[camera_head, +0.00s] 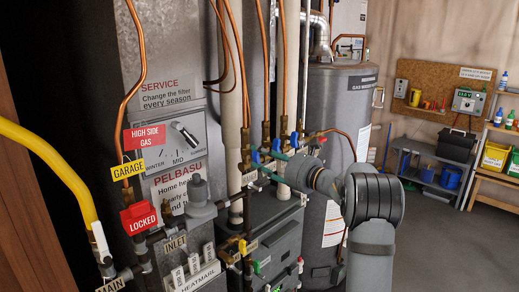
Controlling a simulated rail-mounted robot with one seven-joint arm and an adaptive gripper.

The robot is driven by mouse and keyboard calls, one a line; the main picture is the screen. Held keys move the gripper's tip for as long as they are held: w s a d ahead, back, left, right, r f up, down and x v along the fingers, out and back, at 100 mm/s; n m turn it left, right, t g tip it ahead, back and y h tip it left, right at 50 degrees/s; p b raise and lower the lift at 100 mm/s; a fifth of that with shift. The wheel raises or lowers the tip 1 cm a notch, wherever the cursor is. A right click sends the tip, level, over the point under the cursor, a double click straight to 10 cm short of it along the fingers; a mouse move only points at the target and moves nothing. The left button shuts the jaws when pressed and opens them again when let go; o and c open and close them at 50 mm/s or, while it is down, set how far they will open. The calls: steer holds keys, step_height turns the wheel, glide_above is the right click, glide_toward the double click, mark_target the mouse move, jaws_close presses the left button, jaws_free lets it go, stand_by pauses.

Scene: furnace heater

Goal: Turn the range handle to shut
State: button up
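No label in the camera_head view is readable as "range", so I cannot tell for sure which handle is the range handle. Lower on the pipes are a yellow handle (242,247) and a green handle (256,267). My grey arm reaches in from the lower right, and my gripper (290,168) is at its far end, close to the valve cluster. Its fingers are hidden or too small to make out, and contact with a handle cannot be judged.
A grey furnace cabinet (172,85) with a season dial (180,140) stands left. A yellow gas hose (55,165), a red locked tag (138,217) and a grey regulator (198,190) are in front. A water heater (340,105) stands behind my arm. Floor at right is clear.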

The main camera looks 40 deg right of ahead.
steer(key=shift+w+a, duration=0.2)
steer(key=shift+w, duration=0.5)
steer(key=c, duration=0.4)
jaws_close()
steer(key=shift+s, duration=0.1)
